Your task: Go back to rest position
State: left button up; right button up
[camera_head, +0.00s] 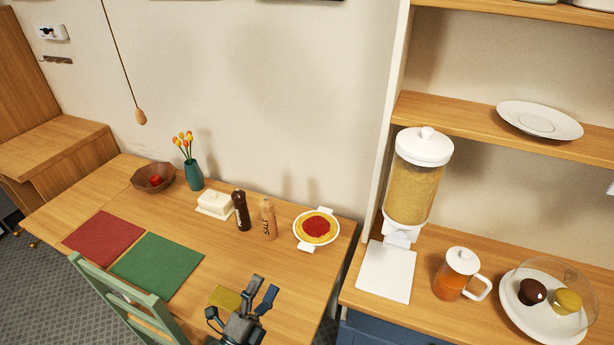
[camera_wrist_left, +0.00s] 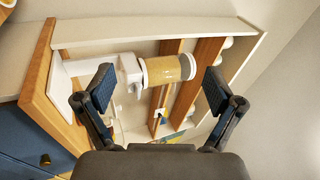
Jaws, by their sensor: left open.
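My left gripper (camera_head: 241,304) is in the head view at the bottom, over the front part of the wooden dining table (camera_head: 285,280). Its fingers are spread and nothing shows between them. In the left wrist view the same gripper (camera_wrist_left: 155,90) has two dark fingers wide apart. Behind them, at a distance, is the cereal dispenser (camera_wrist_left: 170,70), lying sideways in that picture. My right gripper is in neither view.
A green chair (camera_head: 120,300) stands at the table's front. Pepper mill (camera_head: 241,210), salt mill (camera_head: 268,219), pasta dish (camera_head: 317,229), butter dish (camera_head: 215,204) and vase (camera_head: 193,174) stand farther back. The right counter holds the dispenser (camera_head: 413,190), jug (camera_head: 455,275) and plate (camera_head: 515,308).

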pick_arm(q)
jog(key=s+a+f+n+g+y, duration=0.2)
jog(key=a+f+n+g+y, duration=0.1)
jog(key=a+f+n+y, duration=0.45)
jog(key=s+a+f+n+g+y, duration=0.2)
jog(key=a+f+n+g+y, duration=0.15)
jog(key=f+n, duration=0.6)
jog(key=s+a+f+n+g, duration=0.1)
jog(key=s+f+n+g, duration=0.3)
jog(key=s+f+g, duration=1)
jog(key=s+f, duration=0.3)
jog(key=f, duration=0.6)
jog(key=s+f+t+p, duration=0.1)
jog(key=s+f, duration=0.2)
jog(key=f, duration=0.7)
jog(key=s+f+t+p, duration=0.1)
jog(key=s+f, duration=0.3)
jog(key=f, duration=0.5)
jog(key=shift+a+f, duration=0.15)
jog(key=shift+f, duration=0.1)
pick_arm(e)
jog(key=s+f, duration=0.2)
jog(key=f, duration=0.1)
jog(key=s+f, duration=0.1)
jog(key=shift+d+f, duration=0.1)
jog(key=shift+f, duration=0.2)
